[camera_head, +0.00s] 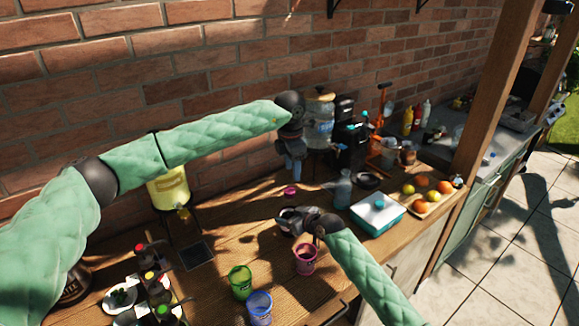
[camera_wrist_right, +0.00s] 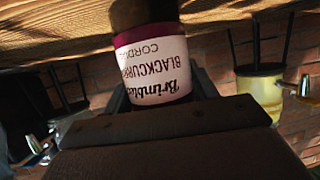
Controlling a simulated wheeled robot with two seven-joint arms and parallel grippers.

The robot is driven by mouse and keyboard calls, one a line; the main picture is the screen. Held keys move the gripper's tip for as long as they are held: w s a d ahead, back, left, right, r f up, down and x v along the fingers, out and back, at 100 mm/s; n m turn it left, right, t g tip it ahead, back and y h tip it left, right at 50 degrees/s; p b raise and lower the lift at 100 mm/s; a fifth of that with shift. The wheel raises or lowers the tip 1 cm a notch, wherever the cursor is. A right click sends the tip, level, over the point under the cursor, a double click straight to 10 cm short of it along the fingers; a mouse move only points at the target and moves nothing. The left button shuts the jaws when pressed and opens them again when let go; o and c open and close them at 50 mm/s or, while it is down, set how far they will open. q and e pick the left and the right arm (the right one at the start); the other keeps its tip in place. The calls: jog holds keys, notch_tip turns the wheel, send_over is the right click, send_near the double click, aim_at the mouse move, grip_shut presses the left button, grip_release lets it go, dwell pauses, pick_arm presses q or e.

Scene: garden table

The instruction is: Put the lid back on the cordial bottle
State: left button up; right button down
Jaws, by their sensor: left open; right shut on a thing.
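The cordial bottle (camera_wrist_right: 155,65), dark with a white and magenta label reading blackcurrant cordial, sits between my right gripper's fingers in the wrist view. Its label is upside down there, with the wooden table at the top of the picture. My right gripper (camera_head: 292,222) is shut on it low over the table in the head view, where the gripper mostly hides the bottle. A small pink round piece (camera_head: 290,191), seemingly the lid, lies on the table behind it. My left gripper (camera_head: 292,166) is open, pointing down above and behind the pink piece. The bottle's mouth is hidden.
Pink (camera_head: 305,260), green (camera_head: 240,283) and blue (camera_head: 259,308) cups stand at the front. A clear bottle (camera_head: 343,189), a blue-and-white box (camera_head: 378,214) and a fruit tray (camera_head: 423,212) stand to the right. A yellow dispenser (camera_head: 168,186) stands left.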

aim_at(289, 190)
pick_arm(q)
jog(key=n, duration=0.4)
jog(key=shift+a+r, duration=0.15)
jog(key=shift+a, duration=0.2)
jog(key=n, duration=0.3)
jog(key=shift+s+a+y, duration=0.1)
jog(key=shift+y, duration=0.2)
jog(key=shift+f, duration=4.05)
jog(key=c, duration=1)
